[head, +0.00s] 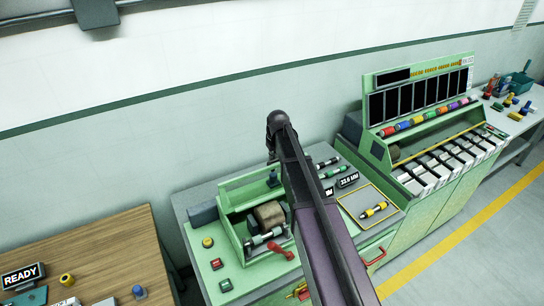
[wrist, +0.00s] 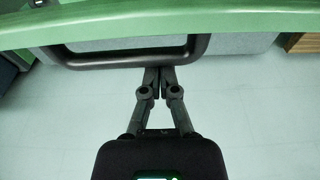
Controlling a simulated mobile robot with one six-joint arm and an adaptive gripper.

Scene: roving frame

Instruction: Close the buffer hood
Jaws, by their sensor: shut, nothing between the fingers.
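In the wrist view, a long green edge (wrist: 230,16) crosses the top, with a dark bar handle (wrist: 110,59) below it. It looks like the edge of the hood, but I cannot confirm this. My gripper (wrist: 159,70) is shut and empty, its fingertips at the right end of the handle; I cannot tell whether they touch it. In the head view, a green open-topped housing (head: 232,226) on the bench holds a brown roll and a metal cylinder. My arm crosses in front of the bench, hiding part of it, and my gripper cannot be made out there.
The green bench carries buttons, a red lever (head: 281,250) and a yellow-framed square (head: 352,205). A green rack with dark panels (head: 420,97) stands to the right. A wooden table (head: 105,255) with a READY sign is at the left. The wall is behind.

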